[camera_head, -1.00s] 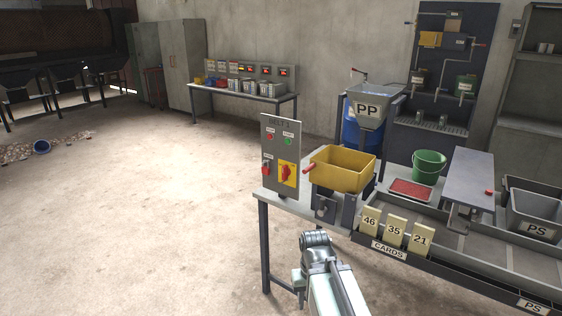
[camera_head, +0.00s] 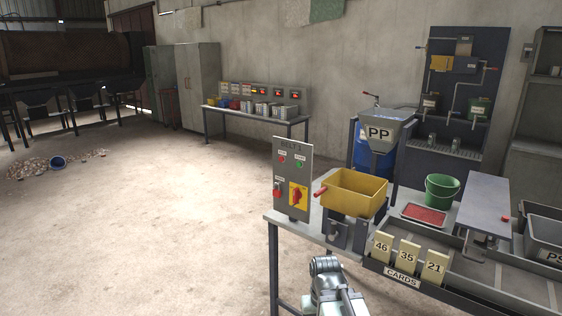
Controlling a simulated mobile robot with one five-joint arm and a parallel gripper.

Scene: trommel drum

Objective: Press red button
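A grey upright control panel (camera_head: 293,178) labelled BELT 1 stands at the left end of the workbench. A small red button (camera_head: 282,160) is at its upper left, beside a green button (camera_head: 299,163). Lower on the panel are a red switch (camera_head: 278,187) on a grey box and a red rotary handle on a yellow plate (camera_head: 298,196). My arm shows at the bottom centre, in front of the bench and below the panel, apart from it. No gripper fingers can be made out.
A yellow tub (camera_head: 352,194) with a red handle stands right of the panel. Number cards (camera_head: 408,255), a red-filled tray (camera_head: 425,214) and a green bucket (camera_head: 442,188) are further right.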

